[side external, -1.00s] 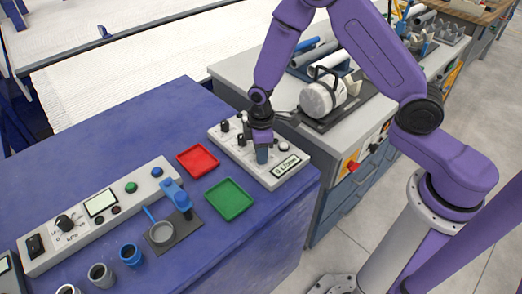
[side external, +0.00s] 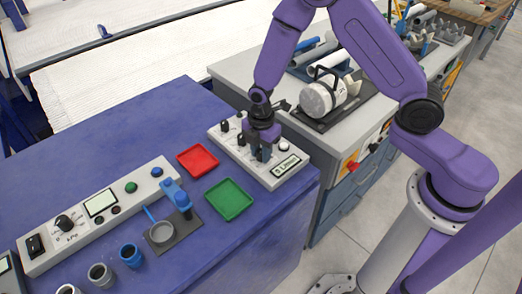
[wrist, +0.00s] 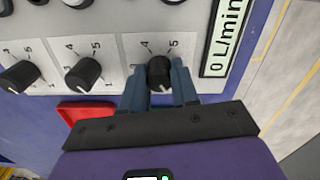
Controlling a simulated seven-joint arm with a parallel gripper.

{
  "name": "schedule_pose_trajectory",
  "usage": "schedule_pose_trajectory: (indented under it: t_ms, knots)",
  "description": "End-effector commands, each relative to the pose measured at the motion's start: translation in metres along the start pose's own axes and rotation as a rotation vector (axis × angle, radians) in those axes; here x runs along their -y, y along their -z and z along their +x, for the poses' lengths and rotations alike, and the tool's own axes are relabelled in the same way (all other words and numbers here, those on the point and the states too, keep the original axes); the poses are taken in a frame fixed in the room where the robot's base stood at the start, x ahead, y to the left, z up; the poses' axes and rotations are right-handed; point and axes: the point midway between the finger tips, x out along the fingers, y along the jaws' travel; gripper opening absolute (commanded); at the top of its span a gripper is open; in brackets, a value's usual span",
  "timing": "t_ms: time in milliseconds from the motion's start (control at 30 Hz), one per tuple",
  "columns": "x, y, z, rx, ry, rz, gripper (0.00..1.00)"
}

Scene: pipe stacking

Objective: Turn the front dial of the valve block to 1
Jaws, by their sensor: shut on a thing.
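The valve block (side external: 225,137) is a pale panel on the blue bench with a row of black dials. My gripper (wrist: 160,88) is shut on the dial at the display end of the row (wrist: 159,72), one blue finger on each side. A pale mark on this dial points down in the wrist view; the number it meets is hidden. The digital display (wrist: 224,40) reads 0 L/min. Two other dials, a middle one (wrist: 84,74) and a left one (wrist: 20,76), stand free. In the side view my gripper (side external: 263,156) hides the held dial.
A red tray (side external: 198,160) and a green tray (side external: 229,199) lie beside the block. A control panel (side external: 100,212) and several cups stand at the left. A grey cabinet with a white canister (side external: 320,99) stands close behind my gripper.

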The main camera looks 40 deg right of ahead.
Motion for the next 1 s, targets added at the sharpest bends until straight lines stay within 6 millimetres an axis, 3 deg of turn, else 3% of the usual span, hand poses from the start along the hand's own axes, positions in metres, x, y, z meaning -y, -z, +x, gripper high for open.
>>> schedule_pose_trajectory:
  t_ms: [600,633,700,1000]
  knots:
    - [-0.0003,0.0003,-0.0005,0.0,-0.001,-0.046,0.0]
    - [-0.0003,0.0003,-0.0005,0.0,-0.001,-0.046,0.32]
    - [-0.0003,0.0003,-0.0005,0.0,-0.001,-0.045,0.55]
    - [-0.0002,0.0001,-0.0007,0.0,-0.001,-0.043,0.55]
